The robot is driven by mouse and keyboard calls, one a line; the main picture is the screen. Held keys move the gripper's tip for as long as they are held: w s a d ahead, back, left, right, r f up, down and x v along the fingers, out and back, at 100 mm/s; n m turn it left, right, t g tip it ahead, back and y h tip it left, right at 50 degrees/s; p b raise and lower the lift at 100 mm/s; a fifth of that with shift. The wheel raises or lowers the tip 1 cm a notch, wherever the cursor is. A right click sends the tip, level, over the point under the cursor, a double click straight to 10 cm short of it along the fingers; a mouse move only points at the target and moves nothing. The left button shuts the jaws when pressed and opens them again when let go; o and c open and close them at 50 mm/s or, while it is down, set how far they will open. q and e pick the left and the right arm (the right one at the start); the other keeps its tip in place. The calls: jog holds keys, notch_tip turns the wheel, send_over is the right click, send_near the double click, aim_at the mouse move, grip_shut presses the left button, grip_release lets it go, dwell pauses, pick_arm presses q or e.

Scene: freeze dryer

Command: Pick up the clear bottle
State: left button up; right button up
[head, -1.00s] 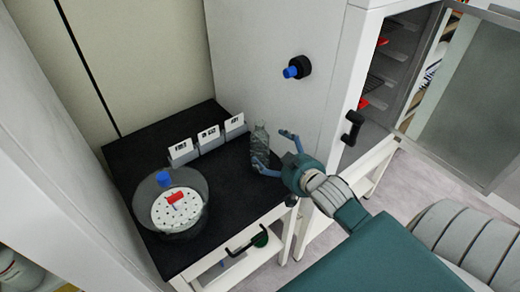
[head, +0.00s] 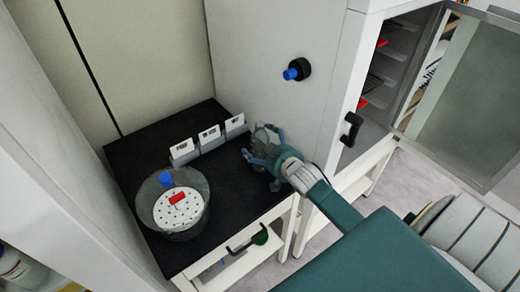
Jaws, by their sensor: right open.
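The clear bottle (head: 262,138) stands on the black tabletop (head: 222,188) near its right side, close to the wall of the large white cabinet. My right gripper (head: 262,152) is open, with its blue-grey fingers around the bottle, one on the far side and one on the near side. The gripper hides much of the bottle's lower part, and I cannot tell whether the fingers touch it. My left gripper is not in view.
A round clear vessel (head: 160,228) with a white perforated disc stands at the table's left front. Several white labelled cards (head: 209,137) stand along the back. The cabinet (head: 270,60) has a black-and-blue knob (head: 297,69) and an open door at right.

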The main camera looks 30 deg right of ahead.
jog(key=c, duration=1.5)
jog(key=shift+o, duration=0.2)
